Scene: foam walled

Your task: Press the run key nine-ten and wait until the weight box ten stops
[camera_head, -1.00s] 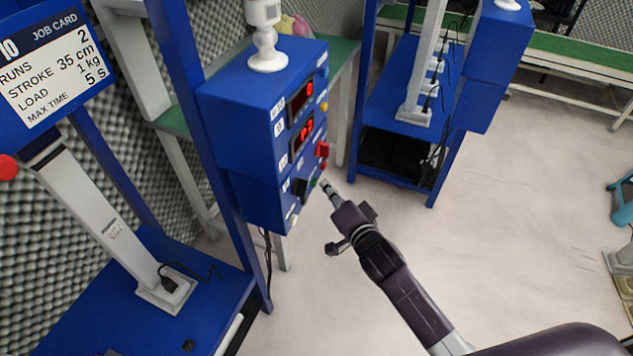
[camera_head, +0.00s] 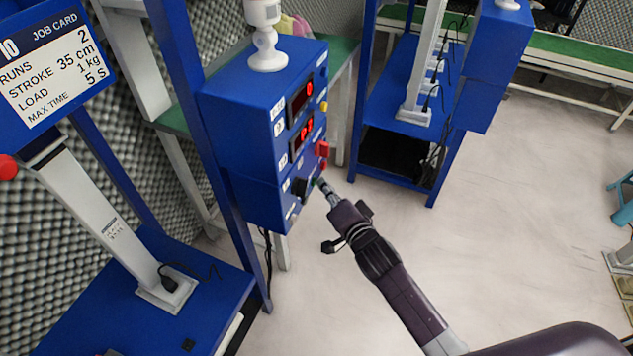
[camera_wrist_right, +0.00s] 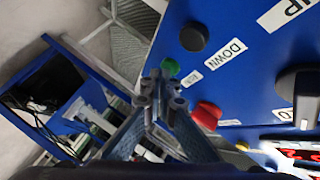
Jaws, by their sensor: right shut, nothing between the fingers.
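The blue control box (camera_head: 255,130) stands left of centre in the head view, with two red displays and several keys on its front. A green key (camera_wrist_right: 170,67) shows in the right wrist view beside a small white label that I cannot read clearly. My right gripper (camera_head: 318,184) is shut and empty, its tips close to the green key; they partly cover that area in the wrist view (camera_wrist_right: 162,92). Contact cannot be told. The job card (camera_head: 48,70) marked 10 hangs at the left above a slanted white column (camera_head: 105,225). I cannot make out weight box ten for sure. My left gripper is not in view.
A red key (camera_wrist_right: 207,115) and a black knob (camera_wrist_right: 194,37) sit near the green key. A white camera-like fixture (camera_head: 267,50) stands on the box. A second blue rack (camera_head: 400,90) stands behind to the right.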

